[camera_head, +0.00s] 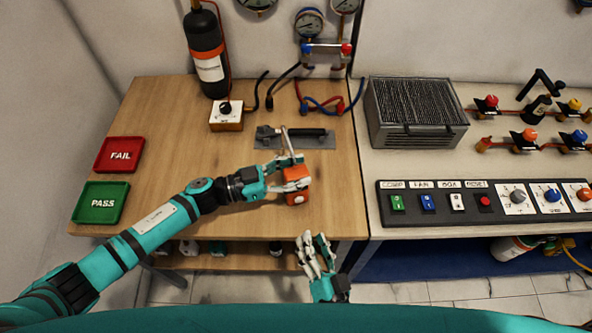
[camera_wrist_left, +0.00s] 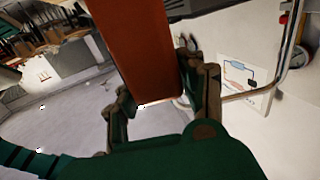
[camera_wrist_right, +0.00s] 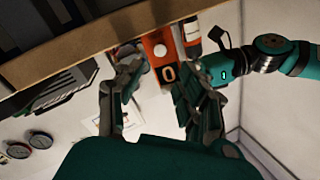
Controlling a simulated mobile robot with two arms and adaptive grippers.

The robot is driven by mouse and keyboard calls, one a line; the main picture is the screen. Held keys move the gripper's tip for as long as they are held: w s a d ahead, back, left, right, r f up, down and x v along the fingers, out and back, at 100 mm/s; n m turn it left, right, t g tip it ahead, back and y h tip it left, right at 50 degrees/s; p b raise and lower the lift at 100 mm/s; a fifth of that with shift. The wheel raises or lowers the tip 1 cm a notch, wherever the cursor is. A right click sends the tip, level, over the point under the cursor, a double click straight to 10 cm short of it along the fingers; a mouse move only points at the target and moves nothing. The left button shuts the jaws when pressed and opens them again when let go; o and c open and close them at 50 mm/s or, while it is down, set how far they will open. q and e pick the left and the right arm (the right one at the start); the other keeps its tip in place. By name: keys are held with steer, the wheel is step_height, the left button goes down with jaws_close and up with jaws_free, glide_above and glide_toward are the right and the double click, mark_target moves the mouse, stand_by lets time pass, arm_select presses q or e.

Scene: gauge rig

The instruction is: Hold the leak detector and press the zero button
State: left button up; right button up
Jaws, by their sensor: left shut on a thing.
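The leak detector (camera_head: 296,179) is an orange box with a thin grey probe curving up from it. My left gripper (camera_head: 289,180) is shut on it and holds it over the front right of the wooden bench. In the left wrist view the orange body (camera_wrist_left: 140,45) stands between the fingers. My right gripper (camera_head: 315,247) is open and empty, nearer to me than the detector and apart from it. The right wrist view shows the detector's orange face (camera_wrist_right: 150,42) beyond the open fingers (camera_wrist_right: 157,85). A pale round button (camera_wrist_right: 160,50) shows on that face.
The wooden bench (camera_head: 165,160) carries a red FAIL tray (camera_head: 120,141), a green PASS tray (camera_head: 90,215), a black cylinder (camera_head: 207,70), a small dial box (camera_head: 227,122) and a grey mat (camera_head: 265,144) with a black-handled tool. A switch panel (camera_head: 440,218) lies to the right.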

jaws_close()
stand_by(1.4)
